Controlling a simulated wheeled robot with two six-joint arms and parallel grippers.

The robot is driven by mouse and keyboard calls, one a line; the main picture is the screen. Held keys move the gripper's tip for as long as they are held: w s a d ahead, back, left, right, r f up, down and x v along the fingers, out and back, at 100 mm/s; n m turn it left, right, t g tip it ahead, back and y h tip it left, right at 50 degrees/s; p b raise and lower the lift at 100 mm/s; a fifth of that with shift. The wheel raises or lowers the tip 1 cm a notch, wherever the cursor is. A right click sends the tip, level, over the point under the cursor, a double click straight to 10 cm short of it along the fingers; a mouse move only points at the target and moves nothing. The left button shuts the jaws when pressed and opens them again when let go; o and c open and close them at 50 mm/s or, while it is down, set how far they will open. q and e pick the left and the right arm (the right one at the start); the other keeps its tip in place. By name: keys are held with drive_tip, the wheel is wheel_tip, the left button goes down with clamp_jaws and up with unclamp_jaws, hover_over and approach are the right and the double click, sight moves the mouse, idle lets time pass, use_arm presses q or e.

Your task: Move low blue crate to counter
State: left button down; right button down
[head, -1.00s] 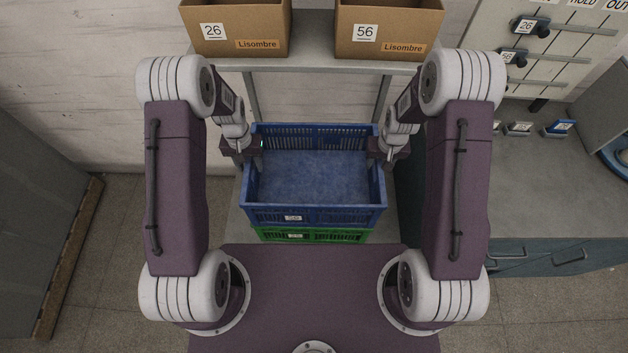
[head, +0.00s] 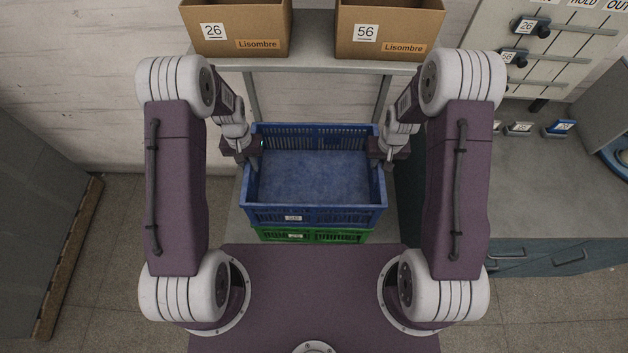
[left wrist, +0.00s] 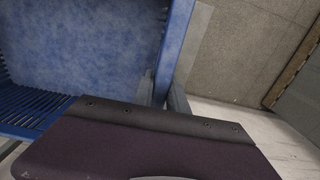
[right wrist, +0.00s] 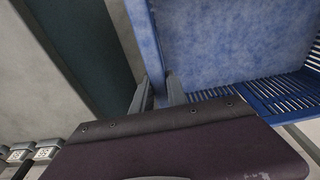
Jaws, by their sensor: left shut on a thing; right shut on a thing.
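The low blue crate (head: 315,215) is empty and sits on top of a green crate (head: 340,236) in the head view. It has slatted walls and a white label on its front. My left gripper (head: 252,160) is shut on the crate's left wall, and the left wrist view shows its fingers (left wrist: 160,92) on either side of the blue rim. My right gripper (head: 378,161) is shut on the right wall, with its fingers (right wrist: 160,92) across the rim in the right wrist view. The counter (head: 545,205) is at the right.
Two cardboard boxes, one (head: 235,30) marked 26 and one (head: 388,32) marked 56, stand on a grey shelf (head: 312,50) behind the blue crate. A board with sliders (head: 560,45) is at the upper right. The counter's near part is clear.

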use_arm(q)
drive_tip(key=shift+r, duration=0.1)
use_arm(e)
drive_tip(key=shift+r, duration=0.15)
idle(0.7)
